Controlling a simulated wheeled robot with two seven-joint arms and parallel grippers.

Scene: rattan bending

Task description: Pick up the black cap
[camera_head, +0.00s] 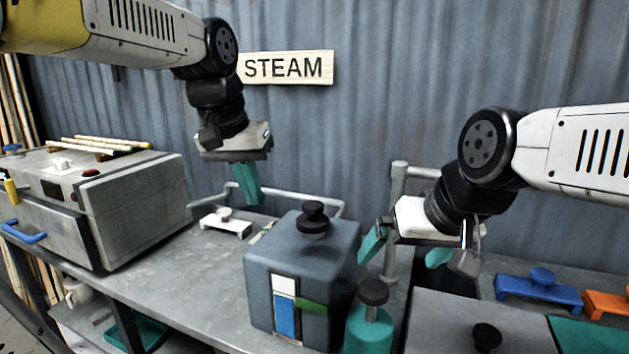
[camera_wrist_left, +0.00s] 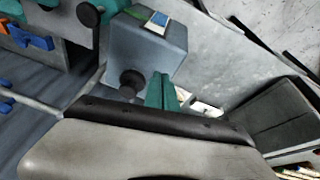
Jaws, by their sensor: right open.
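A black cap (camera_head: 313,217) with a round knob sits on top of the blue-grey box (camera_head: 262,290); cap (camera_wrist_left: 132,80) and box (camera_wrist_left: 148,45) also show in the left wrist view. Another black cap (camera_head: 373,292) tops a teal bottle (camera_head: 368,332), and a third black knob (camera_head: 487,337) stands on the grey surface at right. My left gripper (camera_head: 250,196) hangs above and left of the box, its teal fingers (camera_wrist_left: 162,92) together with nothing seen between them. My right gripper (camera_head: 406,252) is right of the box, fingers spread and empty, above the teal bottle.
A grey steam box (camera_head: 135,205) stands at left with bamboo sticks on top. Pipes run along the back. Blue (camera_head: 540,290) and orange (camera_head: 607,303) clamps are at right. The bench left of the blue-grey box is clear.

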